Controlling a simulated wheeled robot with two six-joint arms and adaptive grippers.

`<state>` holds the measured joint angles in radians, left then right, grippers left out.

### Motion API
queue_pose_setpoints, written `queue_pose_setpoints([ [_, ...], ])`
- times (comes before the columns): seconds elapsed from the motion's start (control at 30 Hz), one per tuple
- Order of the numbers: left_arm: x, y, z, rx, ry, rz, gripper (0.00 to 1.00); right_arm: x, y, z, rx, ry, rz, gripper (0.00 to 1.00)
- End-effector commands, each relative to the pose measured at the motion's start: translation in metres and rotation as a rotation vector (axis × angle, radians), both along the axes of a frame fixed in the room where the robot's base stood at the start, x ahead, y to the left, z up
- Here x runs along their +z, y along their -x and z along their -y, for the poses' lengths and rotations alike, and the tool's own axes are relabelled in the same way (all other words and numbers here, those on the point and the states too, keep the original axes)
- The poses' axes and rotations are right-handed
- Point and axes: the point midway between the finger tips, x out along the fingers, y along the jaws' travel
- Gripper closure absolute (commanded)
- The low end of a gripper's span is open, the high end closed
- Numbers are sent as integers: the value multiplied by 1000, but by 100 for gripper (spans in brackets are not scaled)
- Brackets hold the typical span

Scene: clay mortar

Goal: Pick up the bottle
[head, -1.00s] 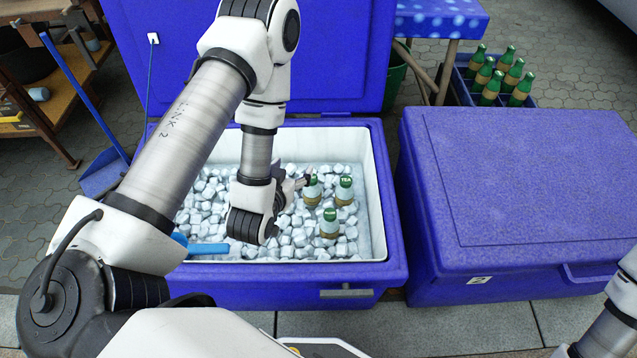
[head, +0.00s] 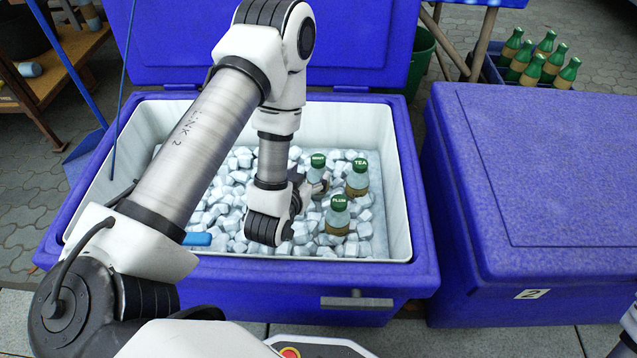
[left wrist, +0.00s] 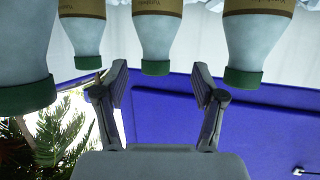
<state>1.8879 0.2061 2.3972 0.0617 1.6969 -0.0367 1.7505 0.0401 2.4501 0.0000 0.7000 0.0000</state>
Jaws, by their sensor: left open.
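In the left wrist view the bottles appear upside down. There my left gripper (left wrist: 157,88) is open, with a middle bottle (left wrist: 156,35) in line with its gap. My right gripper is out of view.
A blue handle (head: 197,239) lies on the ice at the front left. A closed blue cooler (head: 560,170) stands to the right. Several green bottles (head: 535,65) stand in a crate behind it. The raised cooler lid (head: 180,40) is behind my left arm.

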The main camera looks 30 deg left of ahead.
Motion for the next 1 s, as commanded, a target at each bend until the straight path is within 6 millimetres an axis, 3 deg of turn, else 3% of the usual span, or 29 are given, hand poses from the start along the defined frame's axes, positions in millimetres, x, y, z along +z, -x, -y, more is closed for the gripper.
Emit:
queue_pose_setpoints([
  [0.2,-15,-36,-3,0,1,6,31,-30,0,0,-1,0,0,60],
  [0.3,-18,-48,-7,0,0,2,31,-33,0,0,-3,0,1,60],
  [0.53,-16,-52,-7,0,0,-1,31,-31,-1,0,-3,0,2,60],
  [0.57,-16,-51,-7,0,0,-1,34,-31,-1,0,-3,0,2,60],
  [0.7,-16,-51,-7,0,0,-1,84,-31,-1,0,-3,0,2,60],
  [0.77,-17,-51,-7,0,0,-1,100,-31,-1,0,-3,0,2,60],
  [1.0,-16,-51,-7,0,1,-1,100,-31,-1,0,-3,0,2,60],
])
